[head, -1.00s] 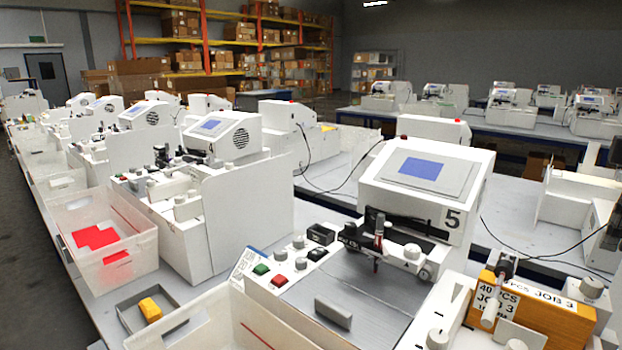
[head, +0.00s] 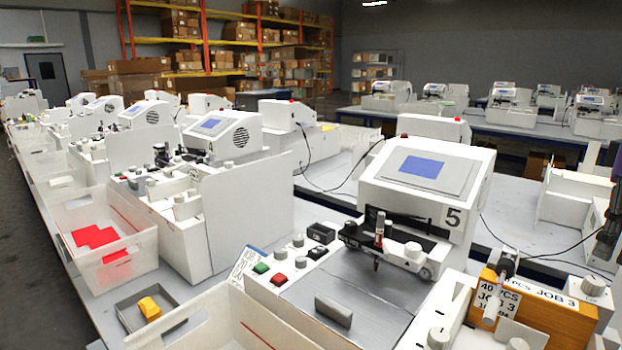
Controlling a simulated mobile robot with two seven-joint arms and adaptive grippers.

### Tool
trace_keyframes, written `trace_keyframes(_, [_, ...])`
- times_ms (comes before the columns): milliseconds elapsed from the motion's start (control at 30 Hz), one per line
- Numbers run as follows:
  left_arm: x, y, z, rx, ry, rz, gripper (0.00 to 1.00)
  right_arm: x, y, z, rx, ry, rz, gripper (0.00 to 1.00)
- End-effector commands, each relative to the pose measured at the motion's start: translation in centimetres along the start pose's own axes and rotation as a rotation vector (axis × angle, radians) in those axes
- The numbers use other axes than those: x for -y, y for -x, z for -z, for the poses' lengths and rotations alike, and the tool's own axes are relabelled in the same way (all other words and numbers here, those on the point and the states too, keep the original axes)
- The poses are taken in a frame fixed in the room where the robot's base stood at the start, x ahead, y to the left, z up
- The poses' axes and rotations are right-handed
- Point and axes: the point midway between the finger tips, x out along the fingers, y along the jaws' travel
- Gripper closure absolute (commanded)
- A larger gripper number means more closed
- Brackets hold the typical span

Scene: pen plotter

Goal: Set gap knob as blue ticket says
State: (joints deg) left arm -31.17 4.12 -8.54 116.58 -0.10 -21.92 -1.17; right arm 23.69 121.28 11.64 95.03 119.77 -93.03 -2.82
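The near pen plotter (head: 430,190), marked 5, stands right of centre with a blue screen (head: 421,167). Its pen carriage (head: 379,240) holds a red-and-white pen above the grey bed (head: 350,290). Grey knobs (head: 298,241) sit on its left panel beside green and red buttons, and a white knob (head: 413,248) is on the carriage. I cannot tell which is the gap knob. A blue-edged white label (head: 246,261) lies at the panel's left end; its text is unreadable, and I cannot tell whether it is the blue ticket. A dark part (head: 608,238) at the right edge may be my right gripper. My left gripper is not visible.
An orange box (head: 545,315) labelled JOB 3 stands right front, near more knobs (head: 594,285). A clear bin (head: 105,240) with red pieces and a grey tray (head: 172,312) with a yellow block are at left. A grey block (head: 333,311) sits on the bed.

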Motion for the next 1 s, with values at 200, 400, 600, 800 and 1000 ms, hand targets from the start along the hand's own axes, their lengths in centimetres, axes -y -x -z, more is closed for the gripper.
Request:
trace_keyframes(200, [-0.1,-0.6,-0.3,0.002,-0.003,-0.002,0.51,0.0,-3.0,0.0,0.003,0.001,0.003,1.00])
trace_keyframes(400, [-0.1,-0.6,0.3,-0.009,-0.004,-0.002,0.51,0.0,-4.8,0.0,0.002,0.002,0.001,1.00])
trace_keyframes(600, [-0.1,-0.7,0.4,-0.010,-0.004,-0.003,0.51,-0.1,-5.5,0.0,0.003,0.002,0.000,1.00])
trace_keyframes(800, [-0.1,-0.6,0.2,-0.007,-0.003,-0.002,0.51,-0.1,-5.6,-0.1,0.006,0.001,0.000,1.00])
trace_keyframes(1000, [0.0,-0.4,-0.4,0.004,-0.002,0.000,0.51,-0.2,-5.8,-0.1,0.009,-0.001,0.000,1.00])
